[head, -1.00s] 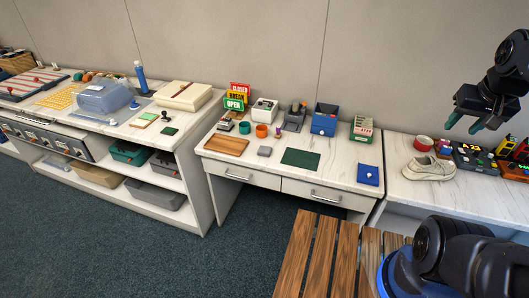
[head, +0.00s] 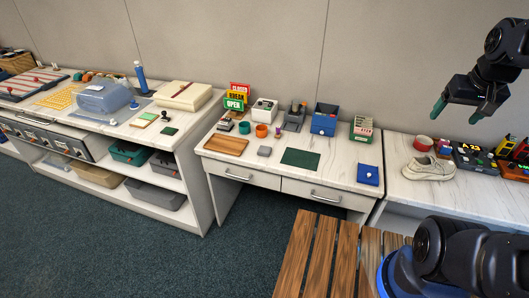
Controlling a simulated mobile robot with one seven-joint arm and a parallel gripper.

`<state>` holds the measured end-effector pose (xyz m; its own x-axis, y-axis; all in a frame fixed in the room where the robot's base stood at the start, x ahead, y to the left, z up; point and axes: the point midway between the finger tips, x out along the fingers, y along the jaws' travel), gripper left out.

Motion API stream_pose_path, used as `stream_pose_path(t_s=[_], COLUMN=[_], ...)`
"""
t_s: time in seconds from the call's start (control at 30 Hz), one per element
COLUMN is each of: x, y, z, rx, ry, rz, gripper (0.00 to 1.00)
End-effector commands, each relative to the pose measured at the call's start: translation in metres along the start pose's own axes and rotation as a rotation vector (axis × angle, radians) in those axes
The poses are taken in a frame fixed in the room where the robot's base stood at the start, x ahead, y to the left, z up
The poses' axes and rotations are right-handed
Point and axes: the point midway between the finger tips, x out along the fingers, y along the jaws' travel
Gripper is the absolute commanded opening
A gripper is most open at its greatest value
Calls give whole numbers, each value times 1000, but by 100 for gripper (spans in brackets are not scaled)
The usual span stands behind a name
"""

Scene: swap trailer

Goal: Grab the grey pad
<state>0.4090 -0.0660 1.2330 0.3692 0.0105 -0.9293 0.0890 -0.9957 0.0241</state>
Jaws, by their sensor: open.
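A small grey pad (head: 265,151) lies flat on the white marbled desk, between the wooden board and the dark green mat. My gripper (head: 456,110) is in the air at the right, above the right-hand table and well to the right of the grey pad. Its two green-tipped fingers point down and stand apart, with nothing between them.
The wooden board (head: 225,145) is left of the pad, the green mat (head: 300,159) right of it. Behind stand orange and teal cups, signs (head: 236,97) and a blue bin (head: 324,119). A blue box (head: 368,175) sits at the desk's right. A slatted wooden bench (head: 318,255) stands in front.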

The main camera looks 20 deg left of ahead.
Motion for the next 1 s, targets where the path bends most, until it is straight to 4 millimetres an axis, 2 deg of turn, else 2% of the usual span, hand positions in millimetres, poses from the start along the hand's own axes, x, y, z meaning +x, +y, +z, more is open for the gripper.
stream_pose_path(t_s=[0.2, 0.57, 0.77, 1.0], x=[14, 52, 82, 125], y=[-26, -89, -134, -200], z=[-54, -134, -169, -202], rx=[-156, -412, -556, -728], ry=[-40, -94, -123, -154], rz=[-24, -65, -91, -125], gripper=[80, 80, 80, 80])
